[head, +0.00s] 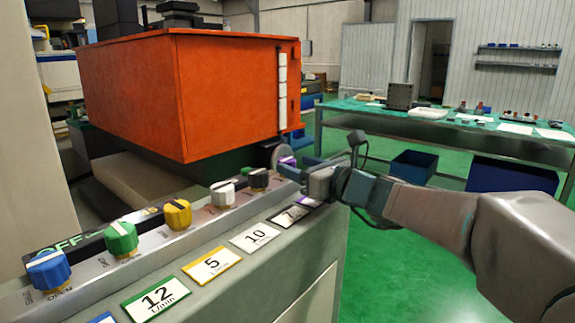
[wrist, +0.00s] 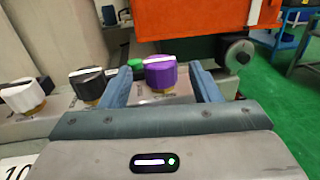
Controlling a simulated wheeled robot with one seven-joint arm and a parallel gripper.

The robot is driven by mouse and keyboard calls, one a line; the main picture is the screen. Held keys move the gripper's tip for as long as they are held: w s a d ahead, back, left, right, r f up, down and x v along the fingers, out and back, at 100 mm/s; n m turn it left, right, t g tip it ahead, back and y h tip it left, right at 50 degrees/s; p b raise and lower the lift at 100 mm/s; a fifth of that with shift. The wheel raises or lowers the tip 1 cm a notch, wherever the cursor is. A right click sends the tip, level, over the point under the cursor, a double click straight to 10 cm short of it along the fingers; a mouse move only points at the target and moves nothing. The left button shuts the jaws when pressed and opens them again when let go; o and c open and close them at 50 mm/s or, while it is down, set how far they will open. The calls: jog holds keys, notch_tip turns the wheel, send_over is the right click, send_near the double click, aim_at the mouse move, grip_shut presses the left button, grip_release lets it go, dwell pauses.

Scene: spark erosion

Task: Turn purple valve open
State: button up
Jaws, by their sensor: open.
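The purple valve (wrist: 160,73) is a knob with a white stripe across its top, on the grey panel. In the wrist view it stands between the two blue fingers of my gripper (wrist: 163,85), which are open, with a gap on each side. In the head view my gripper (head: 300,168) is at the far end of the panel. There only a small purple patch of the valve (head: 286,161) shows behind the fingers. I cannot tell from the label which way the stripe points.
A black valve (wrist: 87,81) and a white valve (wrist: 21,95) sit left of the purple one. Yellow (head: 177,214), green (head: 121,238) and blue (head: 47,270) valves line the nearer panel. The orange tank (head: 190,95) and a handwheel (wrist: 239,51) stand close behind.

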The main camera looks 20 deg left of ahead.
aim_at(293, 164)
jog(key=shift+x, duration=2.1)
jog(key=c, duration=1)
